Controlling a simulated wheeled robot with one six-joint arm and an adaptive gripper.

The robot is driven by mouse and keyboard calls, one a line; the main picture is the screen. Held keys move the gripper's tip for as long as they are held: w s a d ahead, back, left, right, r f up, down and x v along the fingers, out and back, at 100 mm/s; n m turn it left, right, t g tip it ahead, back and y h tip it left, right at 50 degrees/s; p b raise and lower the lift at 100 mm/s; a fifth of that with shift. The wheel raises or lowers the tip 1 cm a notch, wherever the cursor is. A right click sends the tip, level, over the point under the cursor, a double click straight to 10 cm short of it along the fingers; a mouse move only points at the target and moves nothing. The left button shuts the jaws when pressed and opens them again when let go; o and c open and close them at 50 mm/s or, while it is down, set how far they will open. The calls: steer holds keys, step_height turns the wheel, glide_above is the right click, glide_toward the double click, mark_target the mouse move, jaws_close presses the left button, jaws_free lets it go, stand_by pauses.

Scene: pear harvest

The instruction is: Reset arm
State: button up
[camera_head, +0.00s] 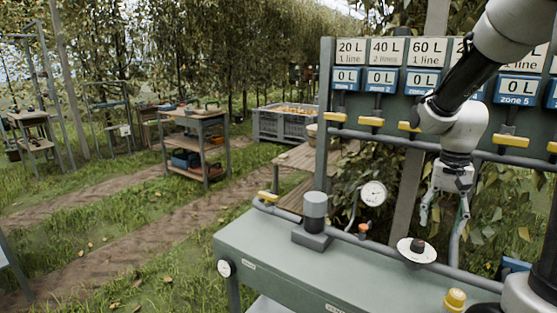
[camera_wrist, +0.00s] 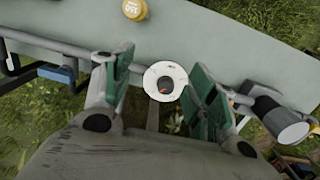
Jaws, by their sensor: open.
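My gripper (camera_head: 443,215) hangs from my arm at the right of the head view, pointing down above the pipe bench. It is open, with a clear gap between its fingers and nothing held. In the wrist view my gripper (camera_wrist: 160,92) shows two green-padded fingers spread apart. A white disc with a dark centre knob (camera_head: 416,251) sits on the bench pipe below my gripper. In the wrist view this white disc (camera_wrist: 165,70) shows between the fingers, apart from them.
Behind stands a zone board (camera_head: 423,83) with yellow levers. A tool cart (camera_head: 195,145) and a grey crate (camera_head: 268,126) stand farther left. The grass path is clear.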

steer(key=s+a+r+n+t, duration=0.2)
steer(key=s+r+n, duration=0.1)
steer(key=s+r, duration=0.2)
steer(key=s+a+r+n+t, duration=0.1)
steer(key=s+r+n+t, duration=0.2)
steer(key=s+r, duration=0.3)
steer(key=s, duration=0.4)
steer(key=shift+s+a+n, duration=0.15)
steer(key=shift+a+n, duration=0.25)
stand_by(0.5)
